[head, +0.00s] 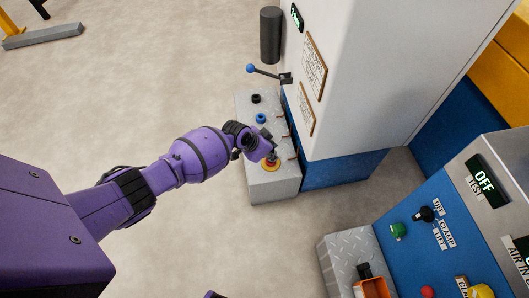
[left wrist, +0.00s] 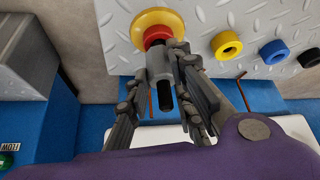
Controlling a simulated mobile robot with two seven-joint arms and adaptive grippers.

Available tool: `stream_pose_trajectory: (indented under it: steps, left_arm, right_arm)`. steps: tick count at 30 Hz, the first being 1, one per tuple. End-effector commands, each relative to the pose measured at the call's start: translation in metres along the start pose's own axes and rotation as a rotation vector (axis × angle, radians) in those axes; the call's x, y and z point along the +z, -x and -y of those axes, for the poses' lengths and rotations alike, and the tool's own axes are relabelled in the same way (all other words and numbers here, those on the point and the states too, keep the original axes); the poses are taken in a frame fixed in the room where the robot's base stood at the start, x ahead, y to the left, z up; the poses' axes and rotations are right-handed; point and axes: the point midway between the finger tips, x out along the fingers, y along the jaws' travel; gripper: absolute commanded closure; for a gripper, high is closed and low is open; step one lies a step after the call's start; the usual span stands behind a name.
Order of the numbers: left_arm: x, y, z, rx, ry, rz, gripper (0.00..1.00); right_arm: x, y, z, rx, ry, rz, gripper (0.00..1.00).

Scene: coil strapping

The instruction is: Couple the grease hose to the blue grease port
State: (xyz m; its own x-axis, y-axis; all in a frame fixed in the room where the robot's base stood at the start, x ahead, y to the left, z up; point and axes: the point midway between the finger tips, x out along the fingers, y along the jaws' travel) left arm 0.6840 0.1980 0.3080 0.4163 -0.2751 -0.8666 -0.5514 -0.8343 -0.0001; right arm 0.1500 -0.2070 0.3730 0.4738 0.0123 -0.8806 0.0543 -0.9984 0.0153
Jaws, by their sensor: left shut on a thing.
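My left gripper (left wrist: 170,85) is shut on a grey cylindrical coupling, the grease hose end (left wrist: 159,66), which has a dark lower part. The coupling's far end meets, or lies just in front of, a red fitting (left wrist: 156,35) on a yellow round flange; I cannot tell whether they touch. The blue grease port (left wrist: 273,52) is a blue ring with a dark centre, right of the yellow port (left wrist: 227,45) in the left wrist view. In the head view the blue port (head: 261,118) sits farther back on the grey block than my left gripper (head: 262,158). My right gripper is not visible.
A black port (left wrist: 308,58) lies beyond the blue one. The ports stand on a grey tread-plate block (head: 273,188) beside a white and blue cabinet (head: 350,80). A blue-knobbed lever (head: 265,72) projects above the block. A control panel (head: 440,225) stands at lower right.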

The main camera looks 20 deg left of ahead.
Motion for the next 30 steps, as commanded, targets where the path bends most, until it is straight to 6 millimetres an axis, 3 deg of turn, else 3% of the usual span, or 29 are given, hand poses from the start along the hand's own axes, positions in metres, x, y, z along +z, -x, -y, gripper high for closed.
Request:
stream_pose_trajectory:
  steps: [7,17,30]
  left_arm:
    - [-0.003,0.002,-0.001,0.001,0.000,-0.002,1.00]
    - [-0.014,0.022,0.000,-0.001,-0.001,-0.003,1.00]
    - [-0.011,0.023,-0.005,-0.013,0.023,0.000,1.00]
  right_arm:
    - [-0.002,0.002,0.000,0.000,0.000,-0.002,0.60]
    - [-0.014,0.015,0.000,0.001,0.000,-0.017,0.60]
    - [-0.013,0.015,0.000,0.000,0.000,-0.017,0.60]
